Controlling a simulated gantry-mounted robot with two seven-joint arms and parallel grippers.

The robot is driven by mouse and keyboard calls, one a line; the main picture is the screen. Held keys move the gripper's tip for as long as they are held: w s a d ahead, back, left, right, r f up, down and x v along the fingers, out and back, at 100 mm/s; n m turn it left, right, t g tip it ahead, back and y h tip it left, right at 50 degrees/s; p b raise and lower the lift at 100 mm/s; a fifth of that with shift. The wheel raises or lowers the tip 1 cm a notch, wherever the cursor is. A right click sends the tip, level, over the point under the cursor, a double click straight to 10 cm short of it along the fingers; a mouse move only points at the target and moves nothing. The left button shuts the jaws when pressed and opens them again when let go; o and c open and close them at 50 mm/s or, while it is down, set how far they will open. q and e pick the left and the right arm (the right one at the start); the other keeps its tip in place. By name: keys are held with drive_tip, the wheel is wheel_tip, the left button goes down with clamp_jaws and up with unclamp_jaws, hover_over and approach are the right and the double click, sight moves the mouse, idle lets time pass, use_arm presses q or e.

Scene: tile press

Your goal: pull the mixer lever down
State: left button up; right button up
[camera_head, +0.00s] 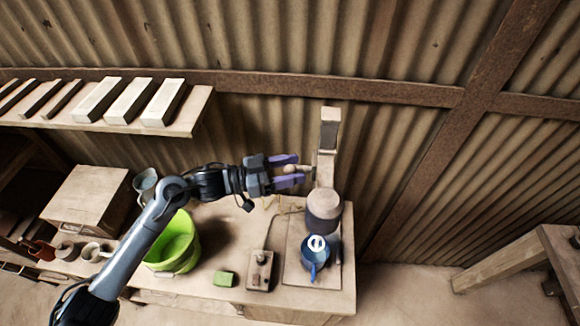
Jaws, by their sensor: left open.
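The mixer (329,177) stands at the back right of the workbench, with a tall post and a rounded dark-banded head low on it. Its lever (306,168) sticks out to the left of the post and ends in a pale knob. My left gripper (299,170) comes in from the left with its purple fingers open. One finger shows above the lever's end and one below it, so the knob appears between them. I cannot tell whether they touch it. A blue jug (314,262) stands below the mixer head. My right gripper is not in view.
On the workbench (226,243) are a lime-green bucket (174,247), a green block (224,279), a small control box (260,270) and a wooden box (88,199). A shelf (189,118) with several pale bars is on the wall at upper left.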

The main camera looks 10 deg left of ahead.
use_arm(q)
drive_tip(key=shift+c, duration=0.2)
clamp_jaws()
drive_tip(key=shift+s+f, duration=0.1)
drive_tip(key=shift+s+f+m+b, duration=0.35)
drive_tip(key=shift+f+b, duration=0.1)
drive_tip(key=shift+b, duration=0.3)
drive_tip(key=s+f+m+h+b, duration=0.2)
drive_tip(key=s+f+m+b, duration=0.3)
drive_tip(key=f+b, duration=0.3)
drive_tip(key=shift+f+b, duration=0.2)
drive_tip(key=shift+b, duration=0.35)
drive_tip(key=shift+r, duration=0.1)
